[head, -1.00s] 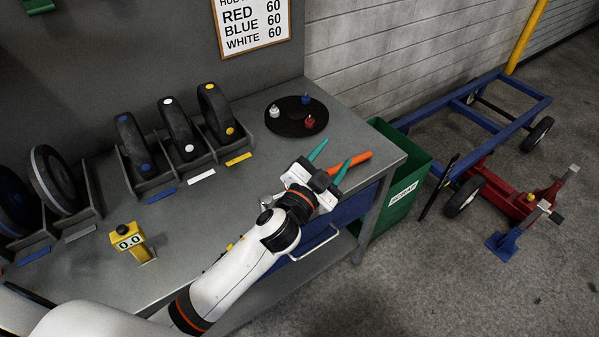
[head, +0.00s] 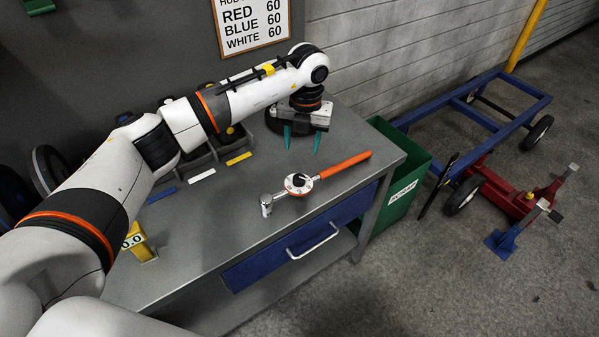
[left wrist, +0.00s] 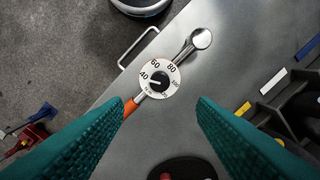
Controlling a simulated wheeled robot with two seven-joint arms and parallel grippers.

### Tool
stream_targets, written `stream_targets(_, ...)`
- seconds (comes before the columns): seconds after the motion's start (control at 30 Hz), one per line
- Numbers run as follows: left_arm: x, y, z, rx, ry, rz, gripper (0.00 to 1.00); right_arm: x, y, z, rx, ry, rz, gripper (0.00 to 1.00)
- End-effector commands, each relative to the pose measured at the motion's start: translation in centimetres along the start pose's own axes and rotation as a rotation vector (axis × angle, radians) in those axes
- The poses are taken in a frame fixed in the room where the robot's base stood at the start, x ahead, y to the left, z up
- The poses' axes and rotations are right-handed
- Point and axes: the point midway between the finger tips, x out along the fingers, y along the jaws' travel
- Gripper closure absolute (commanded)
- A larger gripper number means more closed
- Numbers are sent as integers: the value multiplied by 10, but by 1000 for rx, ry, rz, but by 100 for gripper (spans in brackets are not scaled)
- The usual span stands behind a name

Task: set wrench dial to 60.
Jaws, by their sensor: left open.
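The torque wrench lies on the grey bench, with an orange handle (head: 345,165), a metal head (head: 266,205) and a round white dial (head: 298,183) between them. In the left wrist view the dial (left wrist: 159,82) shows 40, 60, 80 and 100 around a black knob. The knob's white mark points left, near or below the 40; I cannot read it exactly. My left gripper (head: 302,140) is open and empty, pointing down behind the wrench, apart from it. Its teal fingers (left wrist: 162,106) frame the view below the dial. My right gripper is not in view.
A sign (head: 252,22) lists red, blue and white, each 60. A yellow gauge (head: 137,243) stands on the bench, partly behind my arm. Wheels in racks and a dark round tray (head: 270,122) are partly hidden. A green scrap bin (head: 405,185) stands beside the bench.

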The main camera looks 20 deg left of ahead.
Motion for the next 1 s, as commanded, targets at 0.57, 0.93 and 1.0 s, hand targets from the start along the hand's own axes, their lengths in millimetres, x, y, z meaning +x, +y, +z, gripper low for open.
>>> stream_targets(0.57, 98, 0, 2, 1, -6, -3, 48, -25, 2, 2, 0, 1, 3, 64)
stream_targets(0.93, 118, 0, 1, 3, -3, -1, 48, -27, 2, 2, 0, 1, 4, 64)
stream_targets(1.0, 118, 0, 1, 3, -3, -1, 48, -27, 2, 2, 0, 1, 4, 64)
